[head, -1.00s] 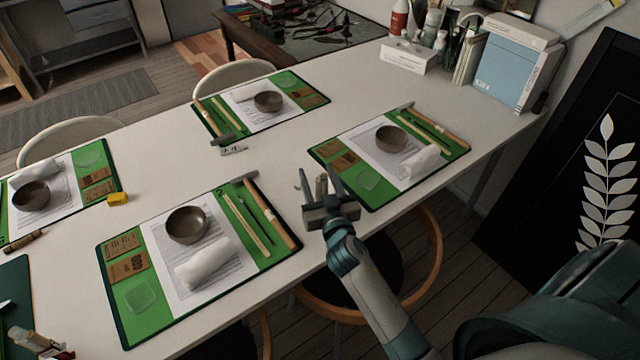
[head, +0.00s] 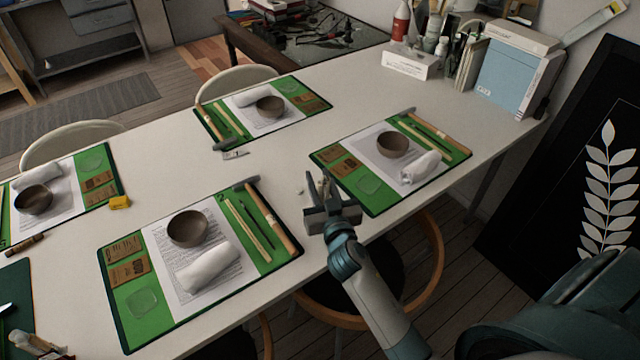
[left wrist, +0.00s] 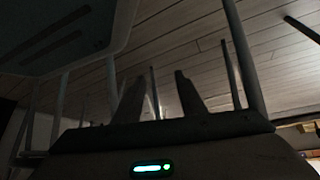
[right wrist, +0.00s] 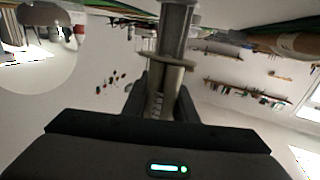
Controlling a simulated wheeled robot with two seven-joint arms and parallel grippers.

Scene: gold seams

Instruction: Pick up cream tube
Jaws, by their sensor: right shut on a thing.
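My right gripper (head: 322,182) is over the table edge between the two near place mats. In the right wrist view, its fingers (right wrist: 160,98) are shut on a grey, metallic-looking tube (right wrist: 172,48), which I take to be the cream tube. It has small lettering and a thin flange across it. In the head view the tube is mostly hidden by the fingers. I cannot tell whether it still touches the table. My left gripper (left wrist: 158,98) shows only in the left wrist view, below the table, with its fingers apart and nothing between them.
Green mats carry bowls (head: 188,229), white rolls (head: 207,268) and wooden tools (head: 275,222), close on both sides of my right gripper. A round wooden stool ring (head: 432,255) is below. A white box (head: 410,65) and bottles stand at the back.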

